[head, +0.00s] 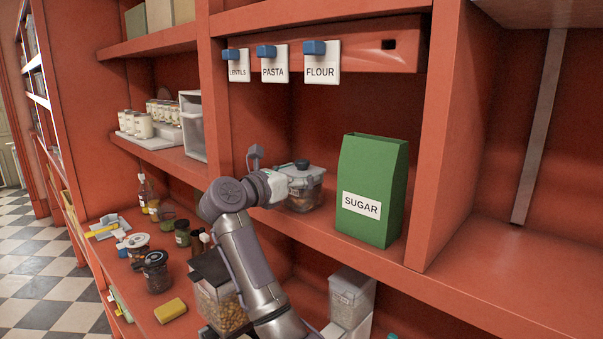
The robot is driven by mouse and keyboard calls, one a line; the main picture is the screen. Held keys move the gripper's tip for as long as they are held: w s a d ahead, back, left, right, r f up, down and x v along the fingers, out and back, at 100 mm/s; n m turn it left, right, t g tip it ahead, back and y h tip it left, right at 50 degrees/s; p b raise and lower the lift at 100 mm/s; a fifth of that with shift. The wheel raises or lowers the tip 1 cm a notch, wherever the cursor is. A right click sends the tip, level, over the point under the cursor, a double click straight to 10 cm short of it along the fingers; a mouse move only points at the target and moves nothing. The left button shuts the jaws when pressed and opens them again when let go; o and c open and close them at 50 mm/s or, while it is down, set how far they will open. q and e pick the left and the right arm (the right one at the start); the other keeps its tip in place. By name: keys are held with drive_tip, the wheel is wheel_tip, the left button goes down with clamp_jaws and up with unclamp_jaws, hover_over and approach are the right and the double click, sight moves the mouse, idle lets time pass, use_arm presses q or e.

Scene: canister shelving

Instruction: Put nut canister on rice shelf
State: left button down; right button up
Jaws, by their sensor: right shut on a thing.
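A clear canister (305,191) with a dark knob on its lid and brownish contents is in the middle shelf compartment, left of the green sugar box. I take it to be the nut canister; no label on it can be read. My right gripper (276,187) is shut on its left side. The canister is upright, at the level of the shelf board (335,244); I cannot tell if it rests on it. The gripper's fingers are partly hidden. No rice label is visible. My left gripper is not in view.
The green sugar box (371,190) stands close on the right. Tags for lentils (238,66), pasta (274,64) and flour (321,63) hang above. Jars (156,272), a yellow sponge (170,310) and a canister of tan pieces (222,309) are on the lower level. The right compartment looks empty.

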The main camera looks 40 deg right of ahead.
drive_tip(key=o, duration=1.2)
drive_tip(key=shift+w+f, duration=0.1)
drive_tip(key=shift+a, duration=0.2)
drive_tip(key=s+a+b, duration=0.1)
drive_tip(key=a+b, duration=0.6)
drive_tip(key=a, duration=0.4)
drive_tip(key=shift+a, duration=0.3)
drive_tip(key=shift+s, duration=0.1)
